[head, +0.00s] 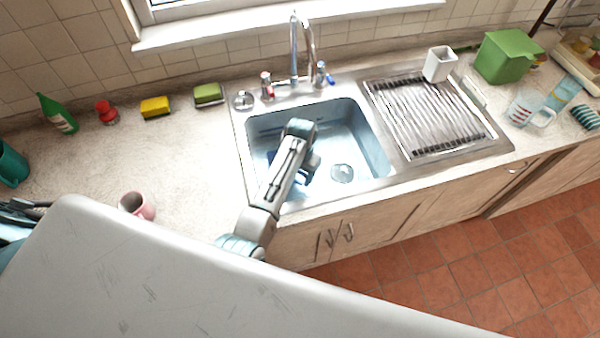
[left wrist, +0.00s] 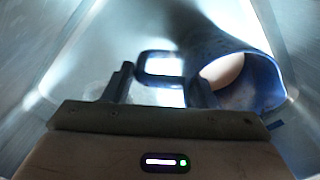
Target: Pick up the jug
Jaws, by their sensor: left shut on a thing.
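A blue jug (left wrist: 258,88) lies tilted in the steel sink, its mouth turned toward the left wrist camera. Its handle (left wrist: 143,70) is between the fingers of my left gripper (left wrist: 160,85), which is shut on it. In the head view my left arm reaches down into the sink basin (head: 352,128) and the left gripper (head: 307,168) is low inside it. My arm hides most of the jug there; only a bit of blue shows beside the gripper. I cannot tell whether the jug touches the basin floor. My right gripper is not in view.
The tap (head: 294,50) stands behind the basin. A drying rack (head: 430,115) is to its right, with a white cup (head: 439,64) at its back. A pink mug (head: 136,205) and sponges (head: 156,106) are on the left counter. A large pale surface blocks the lower left.

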